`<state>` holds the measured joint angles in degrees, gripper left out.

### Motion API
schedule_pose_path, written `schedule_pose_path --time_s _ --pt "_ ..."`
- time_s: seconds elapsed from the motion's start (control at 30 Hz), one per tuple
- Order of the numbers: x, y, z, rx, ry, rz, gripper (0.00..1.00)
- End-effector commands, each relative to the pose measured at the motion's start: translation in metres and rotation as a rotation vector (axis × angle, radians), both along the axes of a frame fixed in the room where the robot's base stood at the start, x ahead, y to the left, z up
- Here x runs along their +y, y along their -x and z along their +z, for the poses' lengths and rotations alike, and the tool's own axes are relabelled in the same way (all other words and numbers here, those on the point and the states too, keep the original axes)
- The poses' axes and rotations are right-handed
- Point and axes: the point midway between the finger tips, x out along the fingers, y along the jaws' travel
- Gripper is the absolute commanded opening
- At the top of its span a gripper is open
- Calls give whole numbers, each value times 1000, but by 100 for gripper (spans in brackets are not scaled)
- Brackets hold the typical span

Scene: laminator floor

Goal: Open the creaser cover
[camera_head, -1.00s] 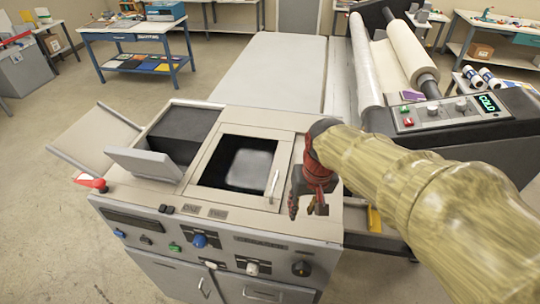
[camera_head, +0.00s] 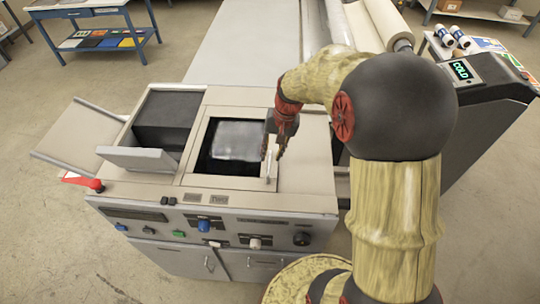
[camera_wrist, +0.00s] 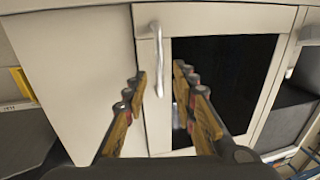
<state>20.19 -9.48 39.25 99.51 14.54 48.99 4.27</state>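The creaser cover (camera_head: 195,148) is a light grey frame around a dark window, lying flat and closed on the machine top. It also shows in the wrist view (camera_wrist: 215,18). Its thin pale bar handle (camera_head: 269,164) is on the right side of the frame. My gripper (camera_head: 272,150) is just over that handle in the head view, partly hiding the cover's right edge. In the wrist view, my gripper (camera_wrist: 160,73) is open, with one fingertip on each side of the handle (camera_wrist: 158,60). I cannot tell whether the fingers touch the handle.
A front panel with knobs and buttons (camera_head: 204,226) lies below the cover. An open dark bin (camera_head: 165,122) with a raised flap and a side tray (camera_head: 80,134) are to the left. A laminator with a COLD display (camera_head: 461,69) stands right. The flat bed (camera_head: 250,45) behind is clear.

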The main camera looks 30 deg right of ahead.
Motion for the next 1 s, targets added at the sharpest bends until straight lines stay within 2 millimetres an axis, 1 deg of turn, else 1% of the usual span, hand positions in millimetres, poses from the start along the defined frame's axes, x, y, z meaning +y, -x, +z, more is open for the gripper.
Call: schedule_pose_path --time_s 0.03,0.2,0.33,0.53,1.0 --pt "1 0 -7 2 -1 0 27" --pt "4 -2 -21 0 0 0 27" --pt "4 -3 -25 0 0 1 27" --pt "4 -3 -25 -1 1 1 27" --pt "4 -3 -25 -1 1 1 0"
